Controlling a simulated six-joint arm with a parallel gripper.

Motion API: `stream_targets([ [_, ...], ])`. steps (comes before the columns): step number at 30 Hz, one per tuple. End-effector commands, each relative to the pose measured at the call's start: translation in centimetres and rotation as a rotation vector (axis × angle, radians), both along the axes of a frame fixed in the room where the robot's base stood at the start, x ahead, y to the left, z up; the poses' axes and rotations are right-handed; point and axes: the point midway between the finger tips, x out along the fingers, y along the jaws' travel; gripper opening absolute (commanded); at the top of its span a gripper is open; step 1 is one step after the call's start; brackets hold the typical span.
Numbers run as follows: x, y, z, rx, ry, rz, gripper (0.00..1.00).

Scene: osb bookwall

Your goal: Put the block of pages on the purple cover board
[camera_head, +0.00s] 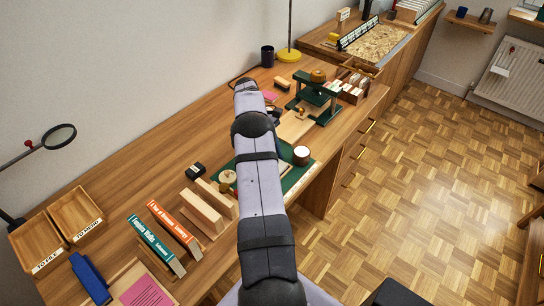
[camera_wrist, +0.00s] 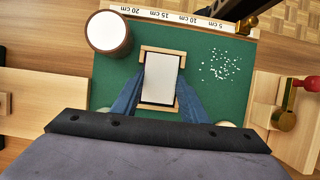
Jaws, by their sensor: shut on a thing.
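In the wrist view my gripper (camera_wrist: 161,84) is shut on the block of pages (camera_wrist: 162,72), a white rectangle with dark side edges. Its two blue fingers are on the block's left and right sides. Pale wooden pieces (camera_wrist: 161,50) show past the block's far and near ends; I cannot tell whether the block touches them. The green mat (camera_wrist: 215,95) lies below. In the head view my arm hides the gripper and the block. I cannot make out a purple cover board in either view.
A round white-topped pot (camera_wrist: 107,31) stands on the mat at the left, close to the block. White crumbs (camera_wrist: 222,65) lie at the right. A ruler (camera_wrist: 190,20) runs along the mat's far edge. A green press (camera_head: 315,97) and books (camera_head: 157,243) stand on the bench.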

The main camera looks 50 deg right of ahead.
Motion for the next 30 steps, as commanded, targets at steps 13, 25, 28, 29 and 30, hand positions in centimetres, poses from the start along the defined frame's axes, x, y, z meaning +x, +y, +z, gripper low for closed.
stream_targets([
  [13, 0.0, 0.0, -0.3, -0.001, -0.001, 0.0, 0.59],
  [25, 0.0, 0.0, 0.2, -0.001, -0.001, 0.0, 0.59],
  [28, 0.4, -0.1, 0.7, -0.003, -0.003, 0.001, 0.59],
  [29, 0.5, -0.1, 0.9, -0.003, -0.003, 0.001, 0.59],
  [30, 0.7, -0.1, 1.3, -0.004, -0.003, 0.002, 0.59],
])
